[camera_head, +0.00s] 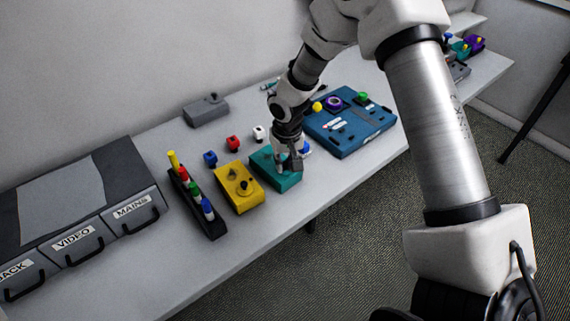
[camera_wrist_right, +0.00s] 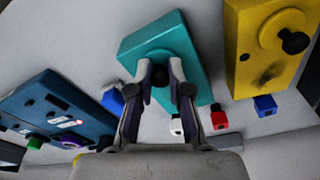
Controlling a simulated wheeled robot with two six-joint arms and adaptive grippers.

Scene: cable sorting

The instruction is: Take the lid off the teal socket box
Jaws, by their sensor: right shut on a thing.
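The teal socket box (camera_head: 283,179) stands on the table in the head view, between the yellow box and the blue case. In the right wrist view the teal box (camera_wrist_right: 190,45) fills the upper middle, with a dark round knob on its lid between my fingers. My right gripper (camera_head: 290,165) is over the teal box from above. In the wrist view my right gripper (camera_wrist_right: 166,85) is shut on the lid's knob. I cannot tell whether the lid sits flush, as the gripper hides part of it. My left gripper is not in view.
The yellow box (camera_head: 238,187) with a dark knob stands close on the left. A dark rack (camera_head: 196,200) holds coloured plugs. The blue case (camera_head: 352,135) is on the right. Red (camera_head: 233,143), blue (camera_head: 210,158) and white (camera_head: 258,133) plugs lie behind. Labelled drawers (camera_head: 75,245) stand at far left.

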